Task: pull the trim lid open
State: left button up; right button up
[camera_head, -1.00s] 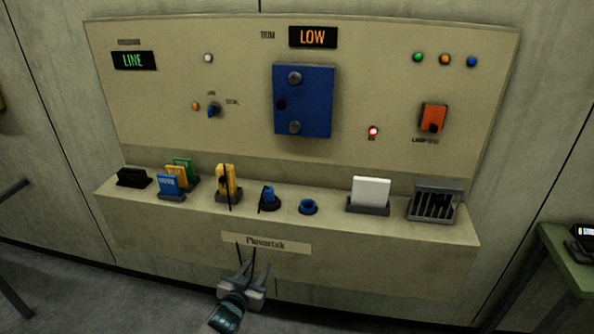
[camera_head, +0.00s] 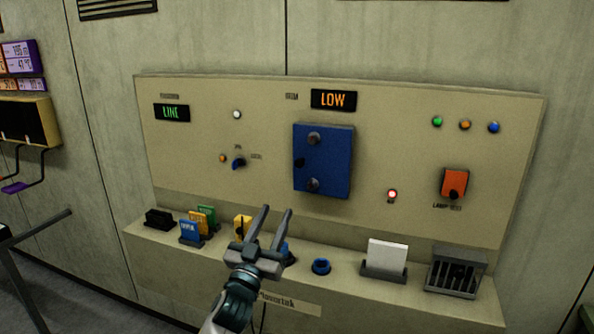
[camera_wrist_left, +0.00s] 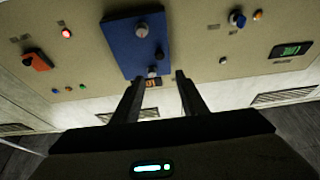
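The trim lid is a blue, shut, upright plate (camera_head: 330,162) on the beige panel, under the sign reading LOW. It has a round grey knob near its top and another near its bottom, and a dark spot at its left edge. In the left wrist view the lid (camera_wrist_left: 124,44) shows upside down beyond the fingertips. My left gripper (camera_head: 278,210) is open and empty, below and left of the lid, in front of the ledge. Its two fingers (camera_wrist_left: 158,80) are spread apart in the wrist view. My right gripper is not in view.
The ledge holds coloured cards (camera_head: 190,231), a blue ring (camera_head: 321,267), a white card (camera_head: 387,256) and a dark slotted holder (camera_head: 455,274). An orange lamp-test cover (camera_head: 454,183) and a selector knob (camera_head: 238,163) flank the lid.

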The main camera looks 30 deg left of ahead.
aim_at(299, 164)
pick_arm(q)
jog(key=p+x, duration=0.5)
jog(key=x, duration=1.2)
jog(key=shift+w+f+p, duration=0.1)
jog(key=shift+w+p, duration=0.05)
jog(key=shift+p, duration=0.2)
jog(key=shift+w, duration=0.1)
grip_shut()
